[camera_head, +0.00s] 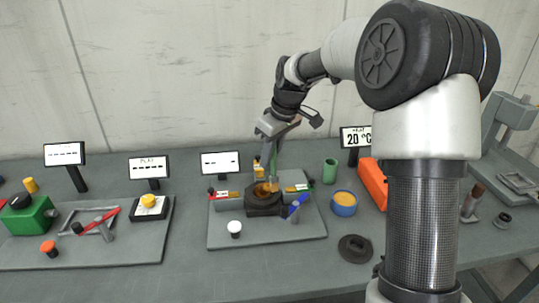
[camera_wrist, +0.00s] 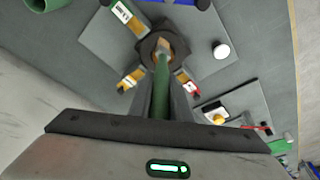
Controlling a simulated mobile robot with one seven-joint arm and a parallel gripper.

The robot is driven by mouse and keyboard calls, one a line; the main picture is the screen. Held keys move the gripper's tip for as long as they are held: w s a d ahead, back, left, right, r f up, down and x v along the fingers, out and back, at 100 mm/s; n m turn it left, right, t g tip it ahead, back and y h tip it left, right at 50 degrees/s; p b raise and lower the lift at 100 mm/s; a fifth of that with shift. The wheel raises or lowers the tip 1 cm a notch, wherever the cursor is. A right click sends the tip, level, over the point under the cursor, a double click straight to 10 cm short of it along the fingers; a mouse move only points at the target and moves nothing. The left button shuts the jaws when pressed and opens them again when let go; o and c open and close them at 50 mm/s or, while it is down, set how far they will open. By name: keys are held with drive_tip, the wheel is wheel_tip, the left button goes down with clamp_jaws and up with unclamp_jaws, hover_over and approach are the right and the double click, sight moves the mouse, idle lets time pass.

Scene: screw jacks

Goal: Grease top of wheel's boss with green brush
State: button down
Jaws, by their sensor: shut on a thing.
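My gripper (camera_head: 268,152) points down over the middle fixture and is shut on the green brush. The brush's green handle (camera_wrist: 161,85) runs between the fingers in the wrist view. Its tan bristles (camera_head: 273,185) are down at the dark ring-shaped part (camera_head: 262,208), at its opening; I cannot tell if they touch it. This dark part also shows in the wrist view (camera_wrist: 143,47), with an orange-tan inside. A loose dark disc with a central hole (camera_head: 355,249) lies on the table to the right. I cannot tell which dark part is the wheel with the boss.
A blue pot with orange-yellow content (camera_head: 344,204) and a green cup (camera_head: 329,171) stand right of the fixture plate (camera_head: 225,240). A white-topped knob (camera_head: 234,229) stands on the plate. An orange block (camera_head: 373,183) is farther right. A green-boxed station (camera_head: 28,216) stands left.

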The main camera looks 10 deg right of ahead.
sight(275, 151)
drive_tip(key=shift+s+d+p+v, duration=0.15)
drive_tip(key=shift+p+v, duration=0.25)
drive_tip(key=shift+v, duration=0.55)
drive_tip(key=shift+s+d+p+v, duration=0.15)
drive_tip(key=shift+p+v, duration=0.25)
drive_tip(key=shift+v, duration=0.5)
drive_tip(key=shift+s+p+v, duration=0.2)
drive_tip(key=shift+p+v, duration=0.2)
drive_tip(key=shift+v, duration=0.55)
drive_tip(key=shift+f, duration=0.1)
drive_tip(key=r, duration=0.1)
drive_tip(key=s+d+r+p, duration=0.1)
drive_tip(key=shift+s+r, duration=0.1)
drive_tip(key=shift+r, duration=0.15)
